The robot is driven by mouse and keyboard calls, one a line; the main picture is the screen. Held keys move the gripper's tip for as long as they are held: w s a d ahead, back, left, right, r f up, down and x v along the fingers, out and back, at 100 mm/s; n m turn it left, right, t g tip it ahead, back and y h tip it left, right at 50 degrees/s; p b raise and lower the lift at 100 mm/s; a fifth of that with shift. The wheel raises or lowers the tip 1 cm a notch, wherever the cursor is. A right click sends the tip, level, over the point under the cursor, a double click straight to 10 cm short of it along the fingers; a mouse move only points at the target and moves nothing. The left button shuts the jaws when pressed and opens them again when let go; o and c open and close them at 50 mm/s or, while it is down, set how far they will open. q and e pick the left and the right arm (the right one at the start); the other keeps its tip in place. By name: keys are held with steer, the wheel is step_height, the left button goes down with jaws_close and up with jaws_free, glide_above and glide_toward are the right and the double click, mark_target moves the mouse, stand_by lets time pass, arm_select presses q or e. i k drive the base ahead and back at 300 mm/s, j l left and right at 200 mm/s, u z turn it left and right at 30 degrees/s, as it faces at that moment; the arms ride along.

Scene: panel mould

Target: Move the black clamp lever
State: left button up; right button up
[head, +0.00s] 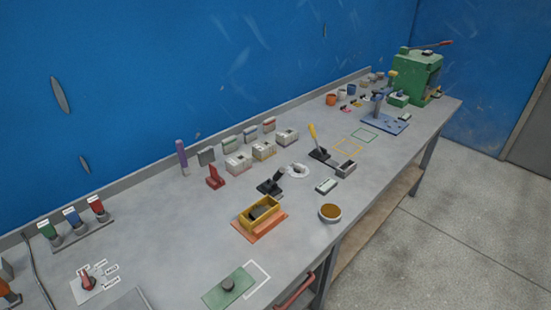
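A black clamp lever (278,176) stands on a small black base on the grey workbench, near the middle of the head view. Its arm tilts up to the right. It stands just behind a yellow open-topped box (273,217), which has a dark piece inside and sits on an orange plate (241,231). Neither of my grippers shows in the head view.
A yellow-handled lever (313,132) stands right of the black one, a red clamp (215,181) to its left. Small boxes (238,162) line the back. A round bowl (330,212) sits near the front edge. A green press (420,75) stands at the far end.

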mark_target(281, 171)
steer(key=i, duration=0.1)
steer(key=k+l+u, duration=0.2)
steer(key=l+u, duration=0.25)
steer(key=k+l+u, duration=0.25)
steer(key=u, duration=0.2)
steer(key=k+l+u, duration=0.2)
steer(key=u, duration=0.25)
steer(key=k, duration=0.05)
